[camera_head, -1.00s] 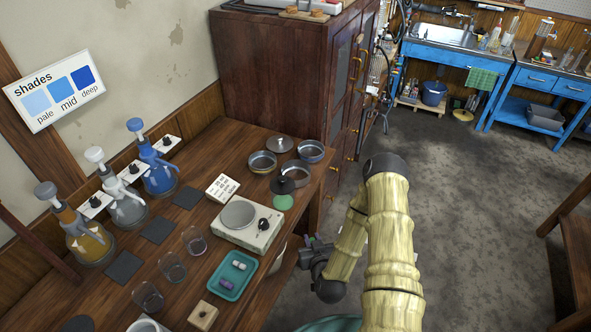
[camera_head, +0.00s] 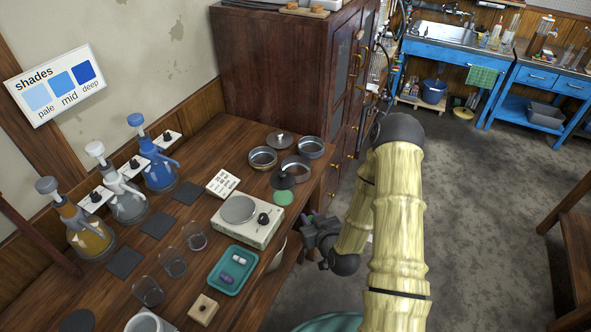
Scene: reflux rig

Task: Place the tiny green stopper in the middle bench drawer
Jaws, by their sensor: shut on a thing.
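My gripper (camera_head: 312,228) is beyond the right edge of the wooden bench (camera_head: 190,262), above the floor side, and appears shut. A tiny green and purple patch shows at its jaws; the green part fits the tiny green stopper, mostly hidden by the fingers. The front of the wooden bench faces away from the view, so its middle drawer cannot be seen. A pale rounded thing (camera_head: 278,256) shows just past the bench edge, left of my gripper; I cannot tell what it is.
On the bench are a teal tray (camera_head: 219,287) with two small cylinders, a scale (camera_head: 262,235), several glasses, metal dishes and flasks. A tall wooden cabinet (camera_head: 275,75) stands behind. Blue benches (camera_head: 545,76) are far right.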

